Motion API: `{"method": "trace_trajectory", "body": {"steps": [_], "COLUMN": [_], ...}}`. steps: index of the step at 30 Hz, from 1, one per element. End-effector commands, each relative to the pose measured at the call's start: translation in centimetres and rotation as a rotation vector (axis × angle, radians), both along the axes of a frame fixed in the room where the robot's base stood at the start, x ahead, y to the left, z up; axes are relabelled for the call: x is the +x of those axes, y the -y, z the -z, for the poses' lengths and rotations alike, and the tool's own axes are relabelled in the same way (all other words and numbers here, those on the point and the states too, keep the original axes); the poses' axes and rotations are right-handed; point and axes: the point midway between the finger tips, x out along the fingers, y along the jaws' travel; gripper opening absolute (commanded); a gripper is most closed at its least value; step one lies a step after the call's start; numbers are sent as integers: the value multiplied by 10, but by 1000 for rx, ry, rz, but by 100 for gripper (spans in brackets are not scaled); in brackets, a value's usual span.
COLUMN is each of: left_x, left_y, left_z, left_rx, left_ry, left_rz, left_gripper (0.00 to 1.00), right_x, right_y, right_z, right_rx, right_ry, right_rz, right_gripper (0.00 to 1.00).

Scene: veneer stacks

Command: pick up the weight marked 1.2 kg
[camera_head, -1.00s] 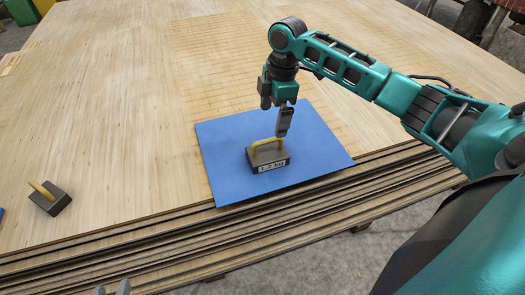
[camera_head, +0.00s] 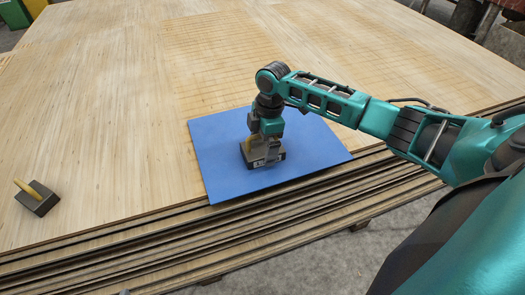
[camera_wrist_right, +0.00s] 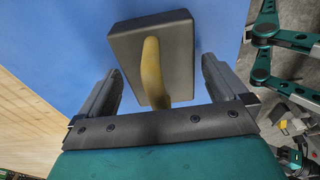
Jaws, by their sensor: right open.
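The weight (camera_head: 279,156) is a dark grey block with a yellow bar handle, on the blue mat (camera_head: 220,175). Its front label, 1.2 kg in the earlier head view, is now partly hidden by my gripper. My right gripper (camera_head: 259,150) is down at the handle. In the right wrist view my right gripper (camera_wrist_right: 161,70) is open, with one finger on each side of the yellow handle (camera_wrist_right: 152,72) and visible gaps to both. The block (camera_wrist_right: 178,45) is beyond the handle.
Another dark weight with a yellow handle (camera_head: 37,198) stands on the veneer stack (camera_head: 110,130) at far left. The stack's layered front edge (camera_head: 150,255) runs along the near side.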

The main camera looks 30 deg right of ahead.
Motion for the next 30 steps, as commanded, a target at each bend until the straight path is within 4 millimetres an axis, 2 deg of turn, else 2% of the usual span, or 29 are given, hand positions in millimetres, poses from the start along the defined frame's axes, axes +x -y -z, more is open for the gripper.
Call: {"method": "trace_trajectory", "body": {"steps": [3, 5, 30], "left_x": [0, 1, 3], "left_y": [1, 1, 0], "left_z": [-1, -1, -3], "left_rx": [-3, -4, 1], "left_ry": [1, 1, 9], "left_rz": [-2, -2, 1], "left_gripper": [43, 43, 43], "right_x": [0, 0, 0], "right_y": [0, 0, 0], "right_z": [-1, -1, -1], "right_rx": [0, 0, 0], "right_ry": [0, 0, 0], "right_rz": [0, 0, 0], "right_gripper": [99, 93, 13]}}
